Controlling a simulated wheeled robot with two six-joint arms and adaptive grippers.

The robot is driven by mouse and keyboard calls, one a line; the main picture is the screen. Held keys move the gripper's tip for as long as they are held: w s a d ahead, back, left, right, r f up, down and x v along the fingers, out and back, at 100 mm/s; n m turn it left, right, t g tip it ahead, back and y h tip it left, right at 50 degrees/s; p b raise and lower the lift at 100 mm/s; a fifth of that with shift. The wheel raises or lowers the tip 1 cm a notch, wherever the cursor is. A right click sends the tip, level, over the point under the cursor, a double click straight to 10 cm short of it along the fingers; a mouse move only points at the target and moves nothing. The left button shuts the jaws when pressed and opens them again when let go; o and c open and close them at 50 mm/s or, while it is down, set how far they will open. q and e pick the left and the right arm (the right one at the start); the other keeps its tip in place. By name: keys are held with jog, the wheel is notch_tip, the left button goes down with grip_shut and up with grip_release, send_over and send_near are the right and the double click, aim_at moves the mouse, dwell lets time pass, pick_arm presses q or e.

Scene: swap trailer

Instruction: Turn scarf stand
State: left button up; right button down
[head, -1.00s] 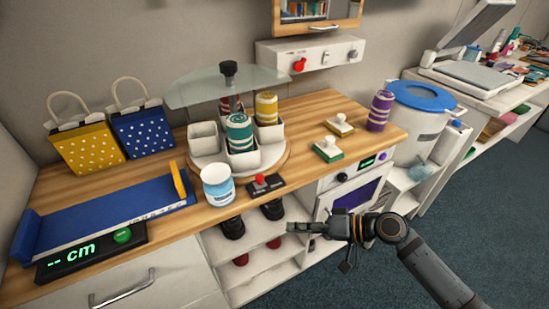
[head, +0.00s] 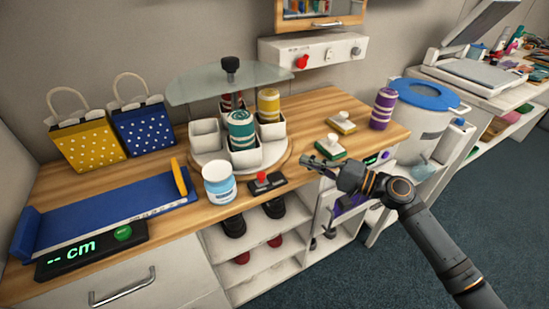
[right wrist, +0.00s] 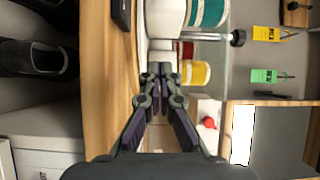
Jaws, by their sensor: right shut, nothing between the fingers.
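The scarf stand (head: 189,165) is a round turntable with white square cups, a central post, a glass top and a black knob (head: 231,64). A teal striped roll (head: 241,130) sits in its front cup and a yellow roll (head: 268,105) behind it to the right. A red roll is partly hidden behind the teal one. The left cup (head: 204,135) looks empty. My right gripper (head: 308,161) is shut and empty at the counter's front edge, right of the stand and apart from it. Its closed fingers (right wrist: 160,70) point toward the stand in the right wrist view. My left gripper is not in view.
A small black box with a red lever (head: 264,181) and a white-blue jar (head: 219,184) stand before the stand. A wall panel (head: 313,50) hangs behind.

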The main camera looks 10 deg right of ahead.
jog(key=x, duration=0.3)
jog(key=p+x, duration=0.1)
jog(key=x, duration=0.2)
jog(key=shift+w+a+r, duration=0.1)
jog(key=shift+a+r, duration=0.05)
jog(key=shift+r, duration=0.1)
jog(key=a+p, duration=0.1)
jog(key=a, duration=0.1)
jog(key=shift+a+f, duration=0.15)
jog(key=shift+a, duration=0.15)
jog(key=shift+s+a, duration=0.3)
jog(key=shift+a, duration=0.25)
jog(key=shift+a+f, duration=0.1)
